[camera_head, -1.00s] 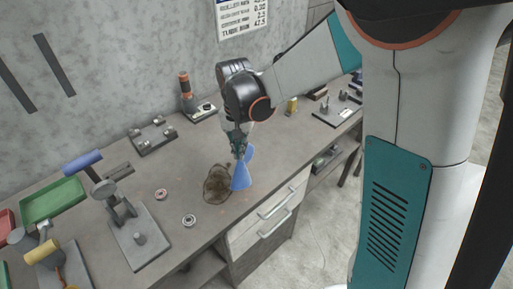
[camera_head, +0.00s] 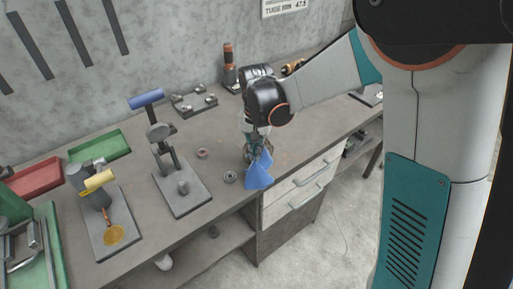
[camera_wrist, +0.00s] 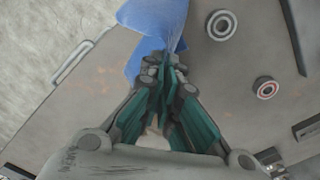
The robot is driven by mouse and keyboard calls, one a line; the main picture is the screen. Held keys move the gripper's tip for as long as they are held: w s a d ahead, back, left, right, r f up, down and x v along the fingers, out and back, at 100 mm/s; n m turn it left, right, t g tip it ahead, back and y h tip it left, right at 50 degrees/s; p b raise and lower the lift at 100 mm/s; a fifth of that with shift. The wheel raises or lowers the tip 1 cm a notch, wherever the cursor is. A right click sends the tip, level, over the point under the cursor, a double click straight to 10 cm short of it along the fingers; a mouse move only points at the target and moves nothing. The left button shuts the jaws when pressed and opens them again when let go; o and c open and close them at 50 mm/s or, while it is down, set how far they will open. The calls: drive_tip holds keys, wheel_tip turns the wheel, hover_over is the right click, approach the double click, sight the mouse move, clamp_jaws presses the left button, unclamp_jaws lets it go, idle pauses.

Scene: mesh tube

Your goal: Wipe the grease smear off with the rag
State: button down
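My gripper (camera_head: 260,152) is shut on a blue rag (camera_head: 258,178) and points down at the grey workbench (camera_head: 290,140) near its front edge. In the wrist view the rag (camera_wrist: 155,30) spreads out beyond the shut fingers (camera_wrist: 168,75), and part of it reaches over the bench edge. Whether the rag presses on the bench is hard to tell. The dark brown grease smear is not visible in either current view. Its spot lies about where my gripper and the rag block the head view. Only faint orange specks show on the bench in the wrist view.
Two small rings, one reddish (camera_head: 202,153) and one grey (camera_head: 230,177), lie left of the rag. An orange-handled tool (camera_head: 228,56) stands behind. Drawers (camera_head: 300,185) are below.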

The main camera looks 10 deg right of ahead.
drive_tip(key=b, duration=0.3)
hover_over(257, 170)
wheel_tip(257, 170, down, 4)
drive_tip(key=shift+w+a+f, duration=0.1)
drive_tip(key=shift+f, duration=0.15)
drive_tip(key=shift+r, duration=0.1)
drive_tip(key=c, duration=0.8)
unclamp_jaws()
drive_tip(key=shift+f+b, duration=0.9)
drive_tip(key=shift+f, duration=0.55)
drive_tip(key=shift+c, duration=0.2)
drive_tip(key=shift+r, duration=0.1)
clamp_jaws()
